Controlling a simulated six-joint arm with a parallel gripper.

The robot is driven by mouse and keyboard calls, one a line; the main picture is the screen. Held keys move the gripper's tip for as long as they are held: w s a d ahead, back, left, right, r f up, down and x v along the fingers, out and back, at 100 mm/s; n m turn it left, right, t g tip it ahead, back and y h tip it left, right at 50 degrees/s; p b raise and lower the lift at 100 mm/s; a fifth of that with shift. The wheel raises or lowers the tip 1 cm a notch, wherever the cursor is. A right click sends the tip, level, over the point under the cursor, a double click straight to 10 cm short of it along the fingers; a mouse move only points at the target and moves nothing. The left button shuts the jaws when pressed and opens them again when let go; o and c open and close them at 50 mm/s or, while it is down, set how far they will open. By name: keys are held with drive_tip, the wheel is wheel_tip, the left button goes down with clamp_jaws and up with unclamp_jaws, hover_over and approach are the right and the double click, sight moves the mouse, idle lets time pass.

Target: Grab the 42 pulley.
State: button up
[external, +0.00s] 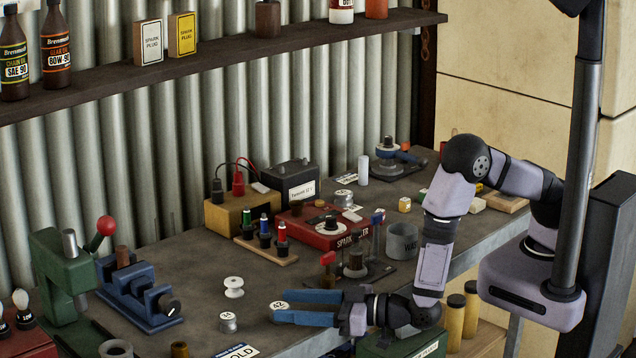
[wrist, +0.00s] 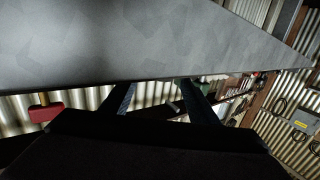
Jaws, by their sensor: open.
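The 42 pulley (external: 279,306) is a small pale disc marked 42, near the front of the grey bench in the external view. My gripper (external: 286,307) reaches in from the right, low over the bench. Its two blue fingers are apart, one on the far side and one on the near side of the pulley, near the tips. I cannot tell if either finger touches it. In the wrist view the dark fingers (wrist: 156,92) are spread, and I cannot make out the pulley there.
Left of my gripper stand a marked metal pulley (external: 228,322) and a white spool (external: 233,287). A blue vise (external: 140,295) is farther left. Behind my gripper are a red-knobbed tool (external: 327,268) and a grey cup (external: 401,241). A label card (external: 238,352) lies at the front edge.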

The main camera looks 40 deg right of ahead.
sight(279, 305)
drive_tip(key=shift+p+x, duration=0.8)
drive_tip(key=shift+x, duration=0.8)
drive_tip(key=shift+p+x, duration=0.7)
drive_tip(key=shift+x, duration=1.2)
drive_tip(key=shift+f, duration=0.15)
drive_tip(key=c, duration=1.1)
